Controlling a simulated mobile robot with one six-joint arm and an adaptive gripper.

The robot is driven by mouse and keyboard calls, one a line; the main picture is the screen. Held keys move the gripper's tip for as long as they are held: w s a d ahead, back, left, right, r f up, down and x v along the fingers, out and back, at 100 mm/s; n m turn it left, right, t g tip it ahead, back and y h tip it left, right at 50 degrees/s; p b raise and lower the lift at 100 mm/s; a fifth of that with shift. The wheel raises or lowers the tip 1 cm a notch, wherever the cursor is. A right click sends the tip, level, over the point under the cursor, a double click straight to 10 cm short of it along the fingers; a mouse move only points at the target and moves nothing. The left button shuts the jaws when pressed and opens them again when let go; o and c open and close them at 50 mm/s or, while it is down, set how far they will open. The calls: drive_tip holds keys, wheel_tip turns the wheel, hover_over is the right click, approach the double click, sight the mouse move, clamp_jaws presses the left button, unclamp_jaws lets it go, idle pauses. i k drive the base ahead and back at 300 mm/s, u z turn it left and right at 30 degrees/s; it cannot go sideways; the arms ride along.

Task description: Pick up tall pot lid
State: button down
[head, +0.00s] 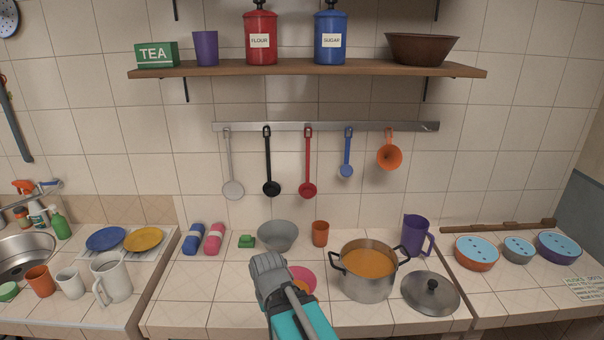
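A round grey metal lid with a dark knob (430,292) lies on the counter at the lower right, just right of the tall pot. The tall metal pot (367,285) stands uncovered with orange liquid in it and two dark handles. My gripper (266,262) is over the counter left of the pot, apart from both lid and pot. It is seen from behind, and its fingertips cannot be made out clearly. No held object shows. My gripper partly hides a pink bowl (304,276).
A purple jug (414,236) stands behind the lid, and several blue-topped bowls (477,252) sit to its right. A grey bowl (278,235) and an orange cup (320,233) stand behind my gripper. Utensils hang from a wall rail (325,127). The front left counter (195,310) is clear.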

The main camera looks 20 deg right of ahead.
sight(429, 293)
drive_tip(key=z, duration=1.6)
